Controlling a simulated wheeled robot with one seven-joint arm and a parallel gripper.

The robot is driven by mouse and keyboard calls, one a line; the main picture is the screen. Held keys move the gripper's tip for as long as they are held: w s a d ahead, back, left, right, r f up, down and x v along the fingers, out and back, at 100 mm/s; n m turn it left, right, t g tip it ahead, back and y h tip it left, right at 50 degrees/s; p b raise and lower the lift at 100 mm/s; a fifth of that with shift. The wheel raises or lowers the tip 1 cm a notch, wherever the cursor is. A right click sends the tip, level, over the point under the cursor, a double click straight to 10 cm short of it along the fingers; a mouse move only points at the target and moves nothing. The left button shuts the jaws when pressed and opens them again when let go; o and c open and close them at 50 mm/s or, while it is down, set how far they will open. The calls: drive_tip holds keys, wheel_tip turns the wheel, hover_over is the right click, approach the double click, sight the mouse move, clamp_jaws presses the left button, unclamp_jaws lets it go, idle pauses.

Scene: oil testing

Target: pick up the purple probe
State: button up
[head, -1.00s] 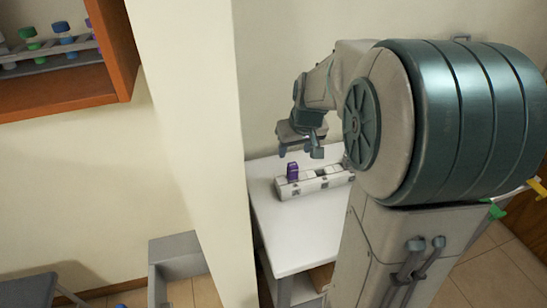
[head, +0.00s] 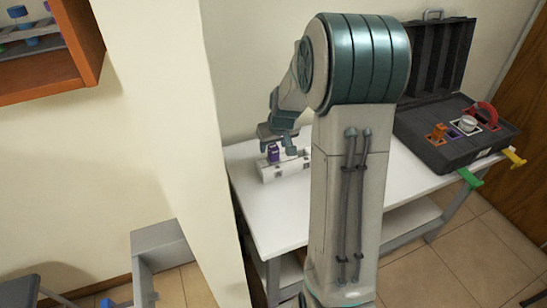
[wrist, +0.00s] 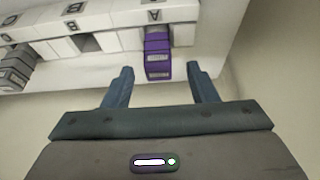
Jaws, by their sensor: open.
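The purple probe (head: 273,153) stands upright at the left end of a white holder block (head: 285,170) on the white table. In the wrist view the purple probe (wrist: 157,56) sits ahead of and between my two fingers, just beyond their tips. My gripper (head: 278,143) is open and empty, close to the probe's top in the head view. The gripper also shows at the bottom of the wrist view (wrist: 161,84). I cannot tell whether a finger touches the probe.
Other grey and white pieces sit in the holder (wrist: 90,45), left of the probe in the wrist view. An open black case (head: 440,135) with coloured parts stands on the table's right. A wall pillar (head: 165,120) rises beside the table's left edge.

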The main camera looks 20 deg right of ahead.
sight(273, 158)
drive_tip(key=shift+x, duration=2.25)
drive_tip(key=shift+s+d, duration=0.1)
drive_tip(key=c, duration=1.1)
drive_tip(key=shift+r, duration=0.15)
